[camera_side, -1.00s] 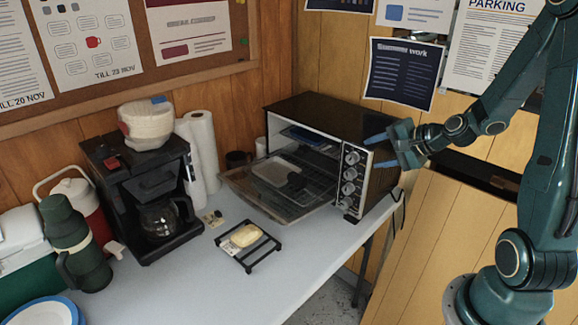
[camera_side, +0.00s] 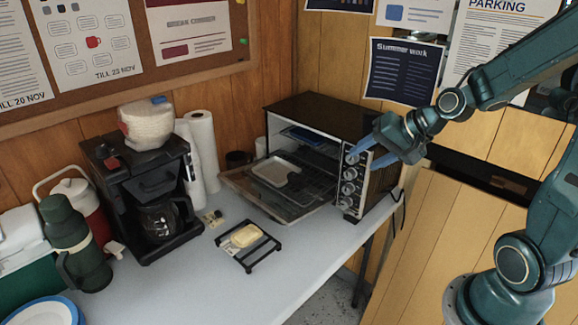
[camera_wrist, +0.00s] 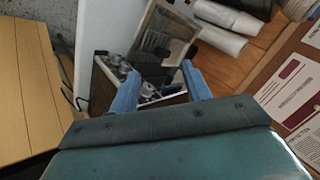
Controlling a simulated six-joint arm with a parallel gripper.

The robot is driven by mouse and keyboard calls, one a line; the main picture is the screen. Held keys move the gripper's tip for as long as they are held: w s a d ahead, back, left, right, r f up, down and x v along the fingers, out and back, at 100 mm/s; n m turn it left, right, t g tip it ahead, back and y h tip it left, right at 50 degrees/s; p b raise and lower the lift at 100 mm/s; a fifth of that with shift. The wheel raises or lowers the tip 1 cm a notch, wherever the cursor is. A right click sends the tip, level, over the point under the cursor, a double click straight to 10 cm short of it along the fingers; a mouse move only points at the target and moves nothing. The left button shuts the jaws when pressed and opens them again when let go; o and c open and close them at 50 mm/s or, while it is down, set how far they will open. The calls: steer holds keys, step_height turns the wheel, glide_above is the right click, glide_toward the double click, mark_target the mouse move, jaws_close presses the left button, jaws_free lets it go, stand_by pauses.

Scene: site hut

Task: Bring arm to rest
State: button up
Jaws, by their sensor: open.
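My gripper (camera_side: 366,154) is open and empty, in the air at the right end of the toaster oven (camera_side: 315,108) in the side view. Its blue fingers overlap the oven's knob panel in that picture; I cannot tell whether they touch it. In the wrist view the two fingers of my gripper (camera_wrist: 160,68) stand apart, with the oven's knob panel (camera_wrist: 120,80) beyond them. The oven door (camera_side: 262,200) is folded down, with a pale tray (camera_side: 276,172) at the opening.
A coffee maker (camera_side: 120,190), paper towel rolls (camera_side: 202,140) and a green flask (camera_side: 72,240) stand on the white table (camera_side: 190,290). A black rack (camera_side: 262,258) holds a yellowish block (camera_side: 246,236). A cupboard (camera_side: 430,240) stands right of the table.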

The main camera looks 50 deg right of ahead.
steer(key=s+a+r+n+g, duration=0.1)
steer(key=s+a+r+n, duration=0.1)
steer(key=s, duration=0.3)
steer(key=s+a+r+n+g+h, duration=0.1)
steer(key=s+a+r+n, duration=0.2)
steer(key=s+n, duration=0.2)
steer(key=s+a+r+n, duration=0.3)
steer(key=s, duration=0.2)
steer(key=shift+s+g, duration=0.25)
steer(key=shift+g, duration=0.15)
steer(key=shift+a, duration=0.1)
